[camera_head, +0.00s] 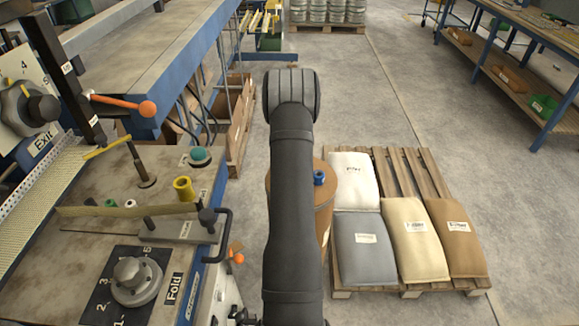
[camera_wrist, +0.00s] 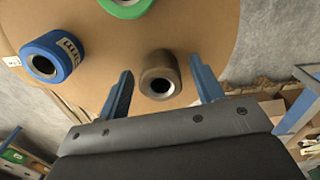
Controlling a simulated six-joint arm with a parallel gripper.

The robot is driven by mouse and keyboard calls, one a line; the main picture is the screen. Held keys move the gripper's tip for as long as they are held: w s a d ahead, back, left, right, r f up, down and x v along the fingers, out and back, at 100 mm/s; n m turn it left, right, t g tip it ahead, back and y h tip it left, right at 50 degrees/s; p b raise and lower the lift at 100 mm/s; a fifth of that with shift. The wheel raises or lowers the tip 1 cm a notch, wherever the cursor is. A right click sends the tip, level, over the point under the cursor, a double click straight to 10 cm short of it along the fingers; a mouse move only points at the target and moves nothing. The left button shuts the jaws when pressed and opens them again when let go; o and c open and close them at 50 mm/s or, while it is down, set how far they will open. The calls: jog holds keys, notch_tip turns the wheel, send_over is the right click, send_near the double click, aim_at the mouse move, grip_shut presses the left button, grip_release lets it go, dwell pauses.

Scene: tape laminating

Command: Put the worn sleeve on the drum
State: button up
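A brown sleeve (camera_wrist: 160,76), dull and with a dark bore, stands on the brown top of the drum (camera_wrist: 218,30) in the wrist view. I take it for the worn sleeve; no label shows on it. My gripper (camera_wrist: 161,65) is open, with one blue-edged finger on each side of the brown sleeve and a small gap at both sides. I cannot tell how far the fingertips are above the drum top. In the head view the drum (camera_head: 324,215) is partly behind my arm, and the brown sleeve and my gripper's fingers are hidden.
A blue sleeve (camera_wrist: 48,57) with a label and a green sleeve (camera_wrist: 125,5) also stand on the drum. A yellow sleeve (camera_head: 183,189) is on the machine at left. A pallet (camera_head: 405,165) with several sacks lies right of the drum.

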jog(key=shift+r, duration=0.1)
notch_tip(320, 180, up, 12)
dwell(0.6)
notch_tip(320, 180, down, 12)
notch_tip(320, 180, up, 2)
jog(key=shift+r, duration=0.95)
